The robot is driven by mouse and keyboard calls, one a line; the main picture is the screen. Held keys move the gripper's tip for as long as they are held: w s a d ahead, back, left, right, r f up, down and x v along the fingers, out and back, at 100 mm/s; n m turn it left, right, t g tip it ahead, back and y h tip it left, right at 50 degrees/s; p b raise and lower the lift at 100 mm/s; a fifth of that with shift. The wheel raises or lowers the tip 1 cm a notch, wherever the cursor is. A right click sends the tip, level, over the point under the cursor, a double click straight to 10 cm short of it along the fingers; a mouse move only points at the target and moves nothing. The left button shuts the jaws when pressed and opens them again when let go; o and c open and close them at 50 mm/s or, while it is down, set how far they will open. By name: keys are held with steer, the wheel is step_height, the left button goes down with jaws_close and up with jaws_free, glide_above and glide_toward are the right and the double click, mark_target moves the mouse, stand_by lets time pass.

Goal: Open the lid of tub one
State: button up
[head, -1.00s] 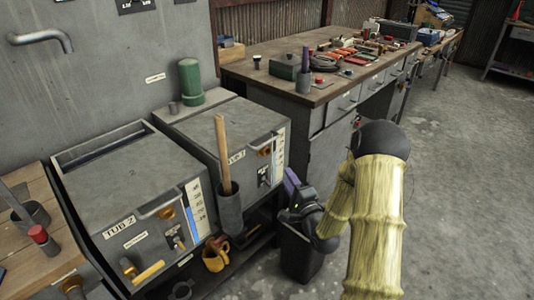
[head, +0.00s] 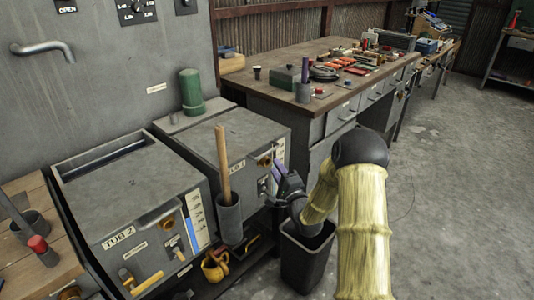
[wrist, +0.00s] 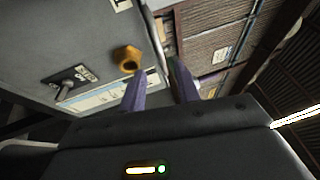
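Tub one is the grey box (head: 222,143) in the middle of the head view, labelled TUB 1, with its flat lid down. A brass-coloured knob (head: 264,161) sits on its front near the top edge. The knob also shows in the wrist view (wrist: 127,60), just beyond the left finger. My gripper (head: 276,168) is in front of the tub's right front corner, close to the knob. In the wrist view its two purple fingers (wrist: 157,78) are apart with nothing seen between them. Contact with the knob does not show.
A holder (head: 229,218) with a wooden handle hangs on tub one's front. A black bin (head: 304,258) stands below my arm. A workbench (head: 285,88) with tools is behind right. Open floor lies right.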

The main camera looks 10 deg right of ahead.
mark_target(267, 153)
steer(key=x, duration=0.8)
steer(key=shift+w+a+r, duration=0.1)
steer(key=shift+w+a, duration=0.05)
steer(key=shift+w, duration=0.2)
jaws_close()
